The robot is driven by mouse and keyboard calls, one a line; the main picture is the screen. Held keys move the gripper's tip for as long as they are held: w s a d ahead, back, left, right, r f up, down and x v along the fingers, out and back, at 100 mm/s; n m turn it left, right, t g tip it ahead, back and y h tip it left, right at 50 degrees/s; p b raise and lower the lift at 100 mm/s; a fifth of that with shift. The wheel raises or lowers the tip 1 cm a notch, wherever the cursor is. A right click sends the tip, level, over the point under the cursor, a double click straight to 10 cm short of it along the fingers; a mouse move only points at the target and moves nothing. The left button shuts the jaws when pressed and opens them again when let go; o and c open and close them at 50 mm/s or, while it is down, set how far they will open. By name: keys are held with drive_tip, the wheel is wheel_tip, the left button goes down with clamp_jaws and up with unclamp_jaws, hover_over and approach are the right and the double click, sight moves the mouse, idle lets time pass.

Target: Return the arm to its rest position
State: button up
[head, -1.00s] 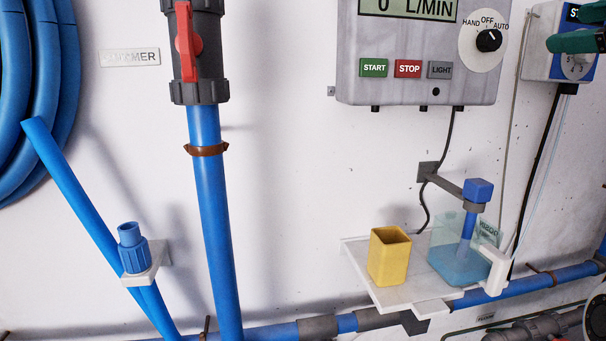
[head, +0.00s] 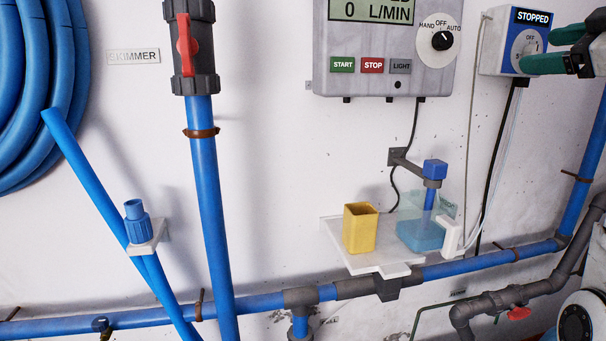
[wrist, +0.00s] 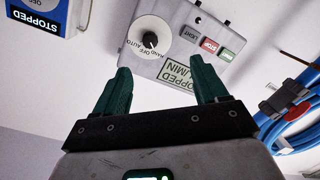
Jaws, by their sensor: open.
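My gripper (head: 560,50) shows at the upper right edge of the head view, with green fingers in front of the blue and white box marked STOPPED. In the wrist view my gripper (wrist: 165,88) has its two green fingers spread apart, with nothing between them. Beyond the fingers is the grey control panel (wrist: 192,40) with its dial and buttons, upside down in that view. The panel also shows in the head view (head: 385,80), reading 0 L/MIN. The rest of my arm is out of the head view.
A white shelf (head: 375,262) holds a yellow cup (head: 360,228) and a clear container of blue liquid (head: 420,235). The blue and white box (head: 512,42) hangs at upper right. Blue pipes (head: 205,180) and a coiled hose (head: 40,90) line the wall. Open wall lies at centre.

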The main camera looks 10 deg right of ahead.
drive_tip(key=a+f+m+g, duration=0.2)
drive_tip(key=a+f, duration=0.1)
drive_tip(key=f, duration=0.9)
drive_tip(key=a+f+m+g, duration=0.1)
drive_tip(key=a+f+g, duration=0.15)
drive_tip(key=f, duration=1.05)
drive_tip(key=a+f+m+g, duration=0.2)
drive_tip(key=a+f, duration=0.1)
drive_tip(key=f, duration=0.9)
drive_tip(key=s+a+f+m+g, duration=0.1)
drive_tip(key=s+a+f+g, duration=0.15)
drive_tip(key=s+f, duration=0.45)
drive_tip(key=s+a+f+m+g, duration=0.1)
drive_tip(key=s+a+f, duration=0.25)
drive_tip(key=f, duration=0.75)
drive_tip(key=s+a+f+g, duration=0.2)
drive_tip(key=s+f, duration=0.2)
drive_tip(key=s, duration=0.4)
drive_tip(key=s+a+f+m+g+h, duration=0.1)
drive_tip(key=s+a+f+g, duration=0.1)
drive_tip(key=s+f, duration=0.3)
drive_tip(key=s+a+f+g, duration=0.2)
drive_tip(key=s+f, duration=0.3)
drive_tip(key=s, duration=0.7)
drive_tip(key=shift+s+f+m, duration=0.25)
drive_tip(key=shift+s+m, duration=0.05)
drive_tip(key=shift+m, duration=0.1)
drive_tip(key=shift+a, duration=0.1)
